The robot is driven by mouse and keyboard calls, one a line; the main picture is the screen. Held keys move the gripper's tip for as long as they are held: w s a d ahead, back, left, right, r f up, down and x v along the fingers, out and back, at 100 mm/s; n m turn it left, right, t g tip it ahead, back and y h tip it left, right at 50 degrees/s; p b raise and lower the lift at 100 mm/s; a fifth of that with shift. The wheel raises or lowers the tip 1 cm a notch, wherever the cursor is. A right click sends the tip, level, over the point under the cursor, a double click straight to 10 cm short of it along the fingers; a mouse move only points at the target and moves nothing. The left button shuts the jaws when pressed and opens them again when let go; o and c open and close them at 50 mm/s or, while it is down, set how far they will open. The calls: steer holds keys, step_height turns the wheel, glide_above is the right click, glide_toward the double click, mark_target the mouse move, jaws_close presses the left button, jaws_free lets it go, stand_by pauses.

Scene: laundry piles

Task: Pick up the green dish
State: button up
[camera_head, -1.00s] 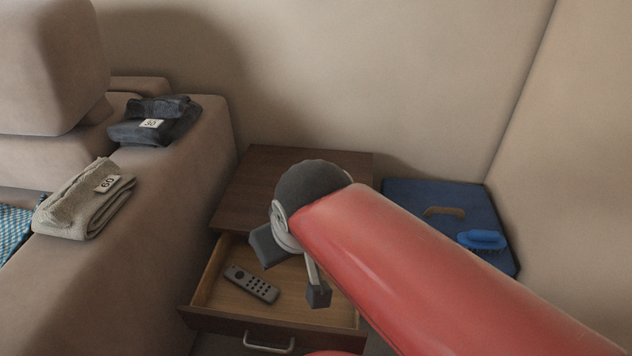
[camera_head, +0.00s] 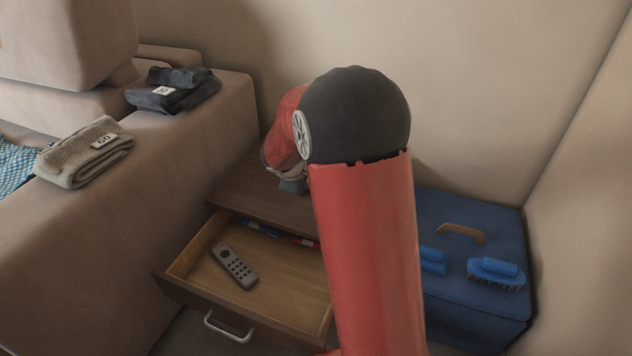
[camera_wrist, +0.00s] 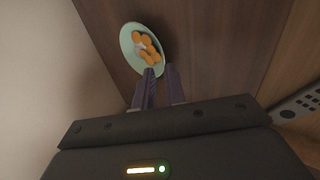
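The green dish (camera_wrist: 128,48) is a pale green oval dish with several orange pieces and a small whitish patch on it. It lies on the brown wooden top of the drawer unit, in the upper part of the wrist view. In the head view my arm hides it. My gripper (camera_wrist: 161,70) points toward the dish. Its two dark fingers show a narrow gap between them, and their tips are at the dish's lower right edge in the wrist view. Whether they touch the rim is unclear. In the head view the gripper (camera_head: 291,186) is partly seen behind my arm, low over the unit's top.
The open drawer (camera_head: 283,278) holds a grey remote (camera_head: 234,264) and blue and red pens. A wall stands close behind the unit. A sofa (camera_head: 150,215) with folded clothes is left. A blue box (camera_head: 455,300) with brushes is right.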

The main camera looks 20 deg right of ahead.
steer(key=x, duration=0.6)
steer(key=shift+w+f+b, duration=0.1)
steer(key=shift+f+b, duration=0.15)
steer(key=shift+b, duration=0.15)
jaws_close()
